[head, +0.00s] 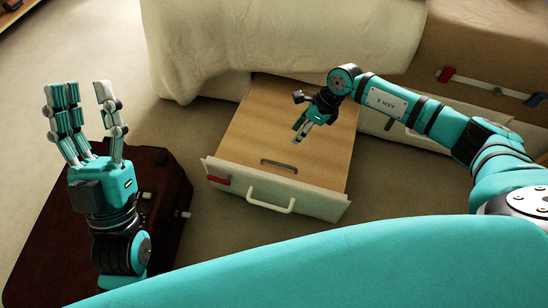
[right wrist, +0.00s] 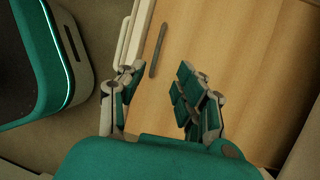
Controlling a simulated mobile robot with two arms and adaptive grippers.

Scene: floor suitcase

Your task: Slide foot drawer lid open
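The foot drawer (head: 330,205) is pulled out from under the bed, with a white handle (head: 271,204) on its pale front. A light wooden lid (head: 250,125) covers its top. A dark slot-shaped grip (head: 278,166) lies in the lid near the front; the grip also shows in the right wrist view (right wrist: 158,50). My right gripper (head: 300,135) is above the lid, behind the grip, with fingers apart and nothing between them; it also shows in the right wrist view (right wrist: 155,80). My left gripper (head: 85,95) is raised at the left, fingers spread and empty.
A dark red-brown suitcase (head: 165,215) lies on the carpet below my left gripper. The bed with a pale cover (head: 290,40) stands behind the drawer. Carpet between suitcase and drawer is clear.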

